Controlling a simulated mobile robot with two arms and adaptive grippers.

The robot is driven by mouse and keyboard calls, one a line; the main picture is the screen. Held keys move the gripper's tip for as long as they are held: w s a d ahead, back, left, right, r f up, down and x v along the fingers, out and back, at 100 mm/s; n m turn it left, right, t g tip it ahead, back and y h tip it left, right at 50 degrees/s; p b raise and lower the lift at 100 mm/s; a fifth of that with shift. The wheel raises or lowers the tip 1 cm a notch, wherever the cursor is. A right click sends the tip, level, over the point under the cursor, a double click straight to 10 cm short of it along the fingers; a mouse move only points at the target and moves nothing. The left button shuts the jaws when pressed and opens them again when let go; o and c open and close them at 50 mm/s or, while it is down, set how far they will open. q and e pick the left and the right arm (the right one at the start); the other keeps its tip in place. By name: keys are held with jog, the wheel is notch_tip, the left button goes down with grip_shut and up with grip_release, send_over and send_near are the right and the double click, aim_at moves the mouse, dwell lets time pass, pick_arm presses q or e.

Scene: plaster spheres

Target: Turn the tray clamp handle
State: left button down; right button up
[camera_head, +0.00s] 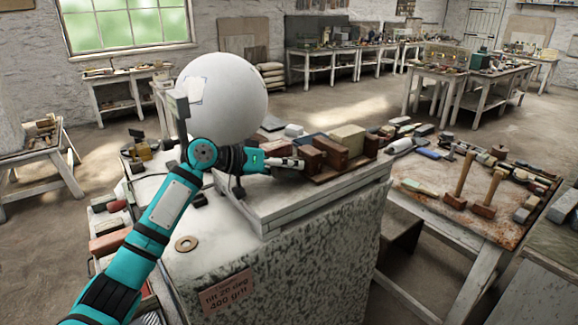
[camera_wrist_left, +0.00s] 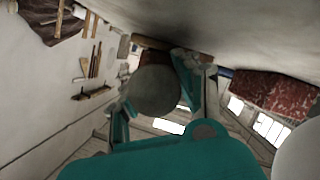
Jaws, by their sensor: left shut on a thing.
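My left arm reaches in from the left over a stone pedestal, and my left gripper (camera_head: 292,163) is at the left end of a brown tray (camera_head: 345,168) that holds brown and beige blocks. In the left wrist view, a dark grey rounded thing (camera_wrist_left: 155,92) sits between the fingers of my left gripper (camera_wrist_left: 158,105). It appears to be the tray clamp handle, and the gripper is shut on it. In the head view the fingers hide the handle, so its angle cannot be told. My right gripper is not in view.
A large white plaster sphere (camera_head: 222,95) stands close behind my left forearm. The speckled stone pedestal (camera_head: 330,240) bears a slab, a ring (camera_head: 187,243) and a sign (camera_head: 228,291). A table with mallets (camera_head: 460,178) stands at the right.

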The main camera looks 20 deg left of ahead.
pick_arm(q)
jog(key=shift+m+y+b, duration=0.5)
jog(key=shift+m, duration=0.3)
jog(key=shift+m+t+y+b, duration=0.3)
jog(key=shift+m+t+y, duration=0.2)
jog(key=shift+m, duration=0.4)
jog(key=m+t+y, duration=0.1)
jog(key=m+y, duration=0.1)
jog(key=m, duration=0.1)
jog(key=shift+m+t, duration=0.3)
jog(key=shift+t, duration=0.1)
jog(key=m+t, duration=0.1)
jog(key=m, duration=0.1)
jog(key=m+t+y, duration=0.1)
jog(key=m, duration=0.1)
jog(key=shift+s+d+m+y+b, duration=0.1)
jog(key=shift+m+y+b, duration=0.2)
jog(key=shift+b, duration=0.05)
jog(key=m+t+b, duration=0.1)
jog(key=m+t, duration=0.1)
jog(key=m, duration=0.2)
jog(key=shift+m+t, duration=0.3)
